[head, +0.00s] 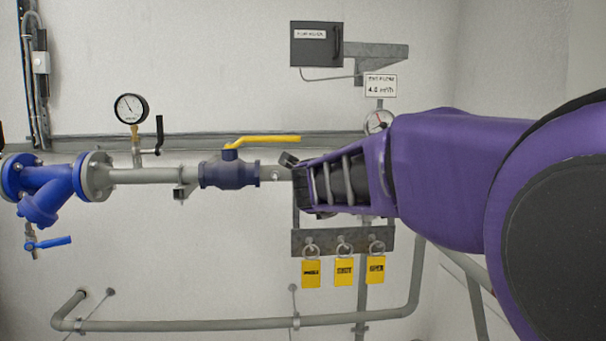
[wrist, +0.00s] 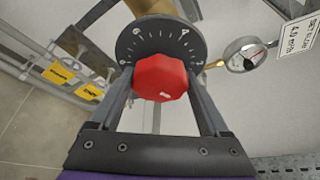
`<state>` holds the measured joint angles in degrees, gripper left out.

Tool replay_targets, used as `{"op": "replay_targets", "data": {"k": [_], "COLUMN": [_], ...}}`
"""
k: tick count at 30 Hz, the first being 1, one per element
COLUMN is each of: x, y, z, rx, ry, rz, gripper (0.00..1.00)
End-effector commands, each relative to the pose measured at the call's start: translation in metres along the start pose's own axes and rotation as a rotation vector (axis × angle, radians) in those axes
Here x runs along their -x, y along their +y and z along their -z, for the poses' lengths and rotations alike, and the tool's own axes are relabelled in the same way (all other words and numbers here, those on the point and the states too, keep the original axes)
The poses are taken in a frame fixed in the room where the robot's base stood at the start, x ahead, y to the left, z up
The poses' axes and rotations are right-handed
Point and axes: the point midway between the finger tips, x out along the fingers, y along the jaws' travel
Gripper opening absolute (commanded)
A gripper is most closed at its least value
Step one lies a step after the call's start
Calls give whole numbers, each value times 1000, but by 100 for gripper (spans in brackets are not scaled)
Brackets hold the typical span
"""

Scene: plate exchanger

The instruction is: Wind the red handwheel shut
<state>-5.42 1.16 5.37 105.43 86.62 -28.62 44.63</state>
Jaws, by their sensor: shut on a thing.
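The red handwheel (wrist: 160,78) is a faceted red knob in front of a dark round dial (wrist: 158,40) with white marks, seen in the wrist view. My gripper (wrist: 160,88) has one finger on each side of the knob and is shut on it. In the head view, my gripper (head: 305,187) reaches in from the right to the pipe line. There my gripper and arm hide the red handwheel and its dial.
A blue valve with a yellow lever (head: 262,141) sits on the pipe left of my gripper. A round gauge (head: 378,121) is close above my arm. Yellow tags (head: 344,272) hang from a rack below. A dark box (head: 316,45) is on the wall above.

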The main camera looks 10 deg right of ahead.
Motion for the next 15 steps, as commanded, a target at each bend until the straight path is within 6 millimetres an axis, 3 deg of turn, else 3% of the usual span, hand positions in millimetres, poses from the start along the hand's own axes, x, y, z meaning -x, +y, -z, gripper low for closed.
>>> {"op": "replay_targets", "data": {"k": [15], "x": [0], "y": [-3], "z": [-1], "rx": [-257], "ry": [-2], "rz": [-104], "gripper": [24]}}
